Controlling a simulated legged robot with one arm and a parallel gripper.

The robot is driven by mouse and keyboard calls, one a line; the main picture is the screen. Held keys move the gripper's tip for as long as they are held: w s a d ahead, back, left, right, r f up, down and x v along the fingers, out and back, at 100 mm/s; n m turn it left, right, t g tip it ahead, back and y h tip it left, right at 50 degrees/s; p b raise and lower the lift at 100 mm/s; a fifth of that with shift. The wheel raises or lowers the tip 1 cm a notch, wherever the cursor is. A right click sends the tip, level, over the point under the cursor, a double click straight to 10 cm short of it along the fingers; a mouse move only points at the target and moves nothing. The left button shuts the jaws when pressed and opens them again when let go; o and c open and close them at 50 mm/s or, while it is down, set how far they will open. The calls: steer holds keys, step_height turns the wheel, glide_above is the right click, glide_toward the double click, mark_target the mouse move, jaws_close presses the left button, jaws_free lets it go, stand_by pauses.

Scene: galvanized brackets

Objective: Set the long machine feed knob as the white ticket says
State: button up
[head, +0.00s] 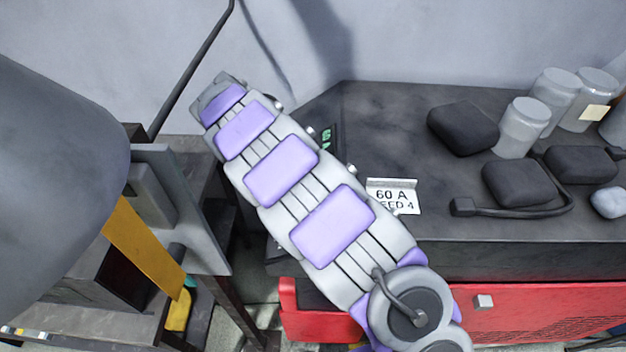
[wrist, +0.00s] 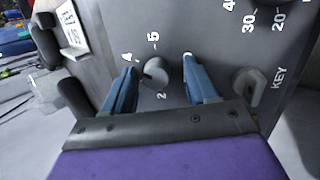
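The white ticket (head: 392,196) stands on the dark bench top in the head view and reads "60 A", with "FEED 4" partly hidden by my arm. A white card also shows in the wrist view (wrist: 71,27). In the wrist view a round grey knob (wrist: 155,73) sits on a grey panel (wrist: 205,25), with the numerals 4, 5 and 2 visible around it. I cannot tell which numeral it points to. My gripper (wrist: 160,66) is open, its two blue fingers on either side of the knob with gaps visible. The head view does not show the fingers.
A second knob (wrist: 246,86) marked KEY, with 20, 30 and 40 nearby, is just right of my right finger. A red cabinet (head: 540,310) is below.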

steer(key=shift+r, duration=0.1)
steer(key=shift+w+a+r, duration=0.15)
steer(key=shift+a+r, duration=0.15)
steer(key=shift+r, duration=0.05)
steer(key=p+v, duration=1.6)
steer(key=p, duration=0.4)
steer(key=shift+a, duration=0.25)
